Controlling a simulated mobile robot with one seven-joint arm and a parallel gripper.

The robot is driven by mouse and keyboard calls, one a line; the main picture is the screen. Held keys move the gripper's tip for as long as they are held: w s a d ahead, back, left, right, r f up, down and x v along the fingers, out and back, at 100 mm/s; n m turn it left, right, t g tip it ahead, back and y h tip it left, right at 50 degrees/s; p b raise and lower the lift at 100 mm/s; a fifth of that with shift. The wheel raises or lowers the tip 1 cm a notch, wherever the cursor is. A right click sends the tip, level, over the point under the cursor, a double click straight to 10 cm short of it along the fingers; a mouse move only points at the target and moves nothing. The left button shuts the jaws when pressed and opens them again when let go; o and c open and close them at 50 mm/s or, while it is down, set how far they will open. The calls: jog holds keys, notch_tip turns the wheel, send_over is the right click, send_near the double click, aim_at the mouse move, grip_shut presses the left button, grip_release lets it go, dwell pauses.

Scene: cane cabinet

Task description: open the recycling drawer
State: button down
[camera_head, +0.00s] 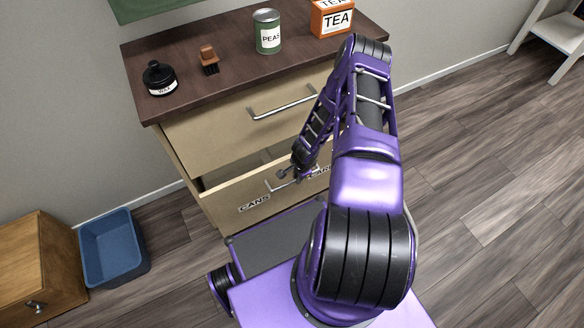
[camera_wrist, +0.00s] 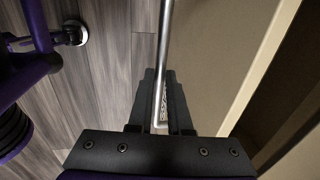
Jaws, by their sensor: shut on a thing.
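My gripper (camera_head: 284,179) is at this drawer's metal bar handle (camera_head: 268,185). In the wrist view, the handle bar (camera_wrist: 164,45) runs between the fingers of my gripper (camera_wrist: 161,98), which is shut on it. The drawer front (camera_wrist: 215,55) lies to the right of the bar there, with the open drawer's dark inside beyond its edge.
The shut upper drawer (camera_head: 215,130) has its own bar handle (camera_head: 284,106). On the dark cabinet top (camera_head: 225,70) stand a black jar (camera_head: 159,78), a brush (camera_head: 209,60), a PEAS can (camera_head: 268,32) and a TEA box (camera_head: 333,17).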

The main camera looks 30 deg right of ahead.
jog(key=s, duration=0.5)
jog(key=shift+s+d, duration=0.2)
jog(key=shift+s, duration=0.15)
jog(key=c, duration=0.8)
grip_release()
jog(key=shift+c, duration=0.2)
jog(key=s+r+p, duration=0.3)
jog(key=r, duration=1.4)
jog(key=shift+s+p, duration=0.15)
jog(key=shift+p, duration=0.2)
